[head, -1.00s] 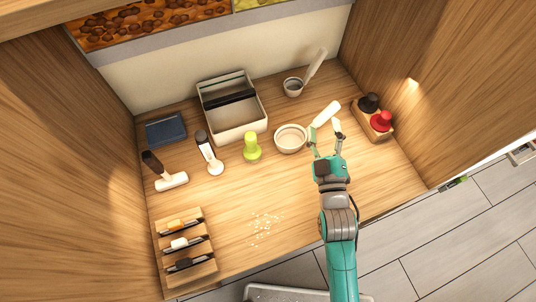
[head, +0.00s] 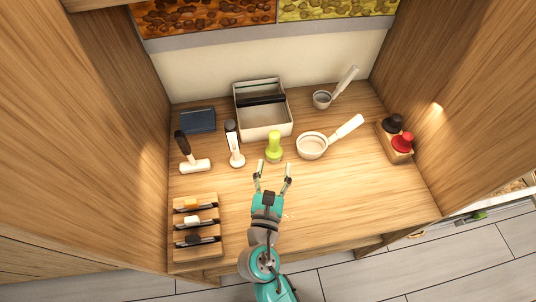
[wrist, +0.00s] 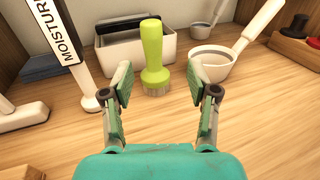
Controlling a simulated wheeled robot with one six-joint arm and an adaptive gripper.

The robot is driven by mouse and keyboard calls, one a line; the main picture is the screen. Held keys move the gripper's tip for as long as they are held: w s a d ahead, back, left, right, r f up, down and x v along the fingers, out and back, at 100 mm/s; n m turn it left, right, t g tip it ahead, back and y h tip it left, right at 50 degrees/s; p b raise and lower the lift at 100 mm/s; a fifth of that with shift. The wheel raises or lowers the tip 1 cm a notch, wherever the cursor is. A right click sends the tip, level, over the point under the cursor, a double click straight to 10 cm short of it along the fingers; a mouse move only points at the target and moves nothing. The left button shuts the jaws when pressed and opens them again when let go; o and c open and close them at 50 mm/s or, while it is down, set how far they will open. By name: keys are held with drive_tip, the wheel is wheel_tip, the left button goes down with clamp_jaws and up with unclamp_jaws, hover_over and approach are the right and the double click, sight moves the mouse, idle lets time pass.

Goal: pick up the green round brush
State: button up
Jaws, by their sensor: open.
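The green round brush (head: 274,147) stands upright on the wooden counter, its bristles down and its lime-green handle up. In the wrist view the brush (wrist: 153,50) is straight ahead, between and beyond the fingertips. My gripper (head: 272,172) is open and empty, just in front of the brush on the near side and apart from it. In the wrist view my gripper (wrist: 158,82) has its two green finger pads spread wide to either side of the brush.
A white caddy (head: 284,128) stands behind the brush. A white-handled tool with a dark top (head: 234,145) is to its left, a white handled bowl (head: 312,146) to its right. A wooden rack (head: 182,225) is front left. Red and black items (head: 402,142) stand right. The front counter is clear.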

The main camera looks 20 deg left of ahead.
sight(274, 143)
drive_tip(key=shift+s+a+n, duration=0.3)
drive_tip(key=shift+s+a, duration=0.1)
drive_tip(key=shift+s, duration=0.25)
drive_tip(key=shift+a, duration=0.2)
drive_tip(key=x, duration=0.5)
drive_tip(key=shift+d+x, duration=0.1)
drive_tip(key=shift+x, duration=1.3)
drive_tip(key=shift+d+x, duration=0.15)
drive_tip(key=shift+x, duration=1.2)
drive_tip(key=shift+r, duration=0.1)
clamp_jaws()
